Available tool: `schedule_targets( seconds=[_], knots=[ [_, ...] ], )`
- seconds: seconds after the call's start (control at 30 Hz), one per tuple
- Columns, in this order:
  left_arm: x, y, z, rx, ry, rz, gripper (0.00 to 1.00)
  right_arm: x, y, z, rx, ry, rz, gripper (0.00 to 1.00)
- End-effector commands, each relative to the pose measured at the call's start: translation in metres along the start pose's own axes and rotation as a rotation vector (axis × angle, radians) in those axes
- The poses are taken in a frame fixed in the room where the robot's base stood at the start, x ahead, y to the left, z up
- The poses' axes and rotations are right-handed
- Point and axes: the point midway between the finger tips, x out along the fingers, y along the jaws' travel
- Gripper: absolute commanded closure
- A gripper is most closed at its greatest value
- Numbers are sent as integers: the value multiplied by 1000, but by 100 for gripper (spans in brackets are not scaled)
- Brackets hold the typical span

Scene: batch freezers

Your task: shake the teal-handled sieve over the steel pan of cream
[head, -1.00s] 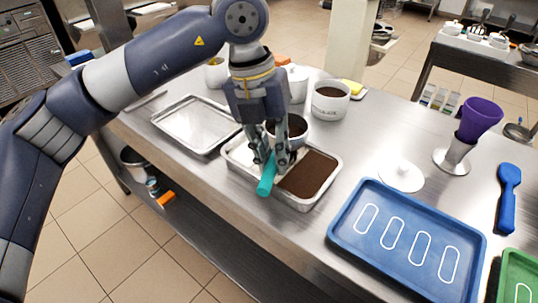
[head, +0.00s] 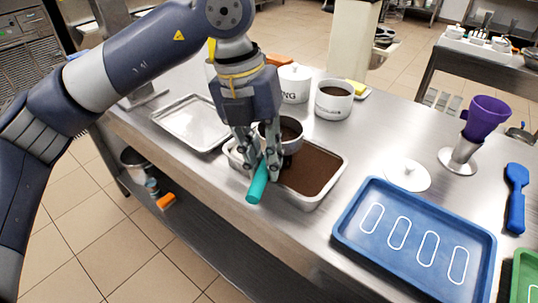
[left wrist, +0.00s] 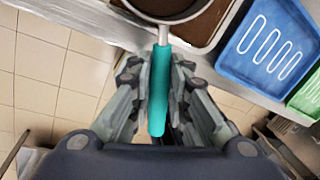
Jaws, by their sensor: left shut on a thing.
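My left gripper (head: 261,168) is shut on the teal handle (head: 257,184) of the sieve, which also shows in the left wrist view (left wrist: 159,90). The sieve's round basket (left wrist: 168,8) holds dark brown powder and is cut off by the top edge there. In the head view, the basket (head: 291,128) is above the back of the steel pan (head: 332,183), partly behind my gripper. Brown powder (head: 311,167) covers the pan's visible right part; pale cream shows at the left end. My gripper hides the pan's middle. My right gripper is out of view.
An empty steel tray (head: 190,122) lies left of the pan. White pots (head: 333,101) stand behind it. The counter's front edge is close to the pan.

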Motion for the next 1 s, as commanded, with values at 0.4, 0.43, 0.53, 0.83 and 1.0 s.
schedule_targets(
  seconds=[0.4,0.43,0.53,0.83,1.0],
  knots=[
    [4,-6,15,3,-3,0,100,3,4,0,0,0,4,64],
    [4,-3,11,2,-3,0,100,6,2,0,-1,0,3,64],
    [2,0,0,2,-2,-1,100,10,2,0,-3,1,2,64],
    [-1,1,-4,0,-1,-1,100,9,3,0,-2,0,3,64],
    [-3,10,0,-3,-1,-1,100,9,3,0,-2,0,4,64]
  ],
)
